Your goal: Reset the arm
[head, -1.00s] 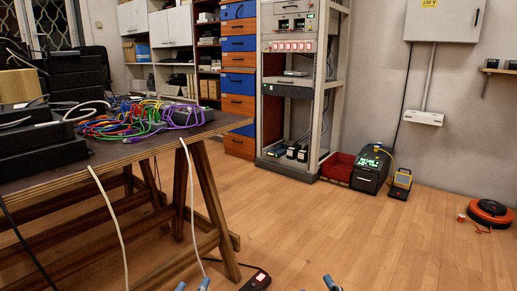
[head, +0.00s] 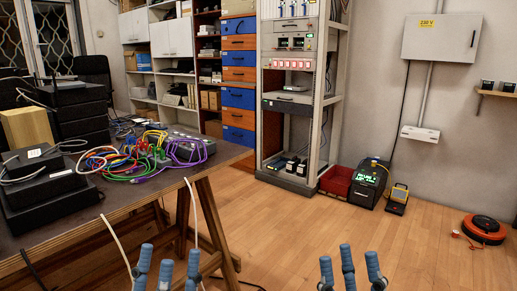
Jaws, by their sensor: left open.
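My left gripper (head: 168,264) shows at the bottom edge, left of centre, in front of the wooden table's right end. Its blue-tipped fingers point up and stand apart, with nothing seen between them. My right gripper (head: 349,264) shows at the bottom edge, right of centre, over the bare wood floor. Its blue-tipped fingers also stand apart and look empty. The lower parts of both grippers and the arms are out of the picture.
A table (head: 75,222) with tangled coloured cables (head: 135,160) and black boxes stands at the left. An equipment rack (head: 290,100), a red bin (head: 336,180) and an orange reel (head: 484,228) stand farther back. The floor at centre right is clear.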

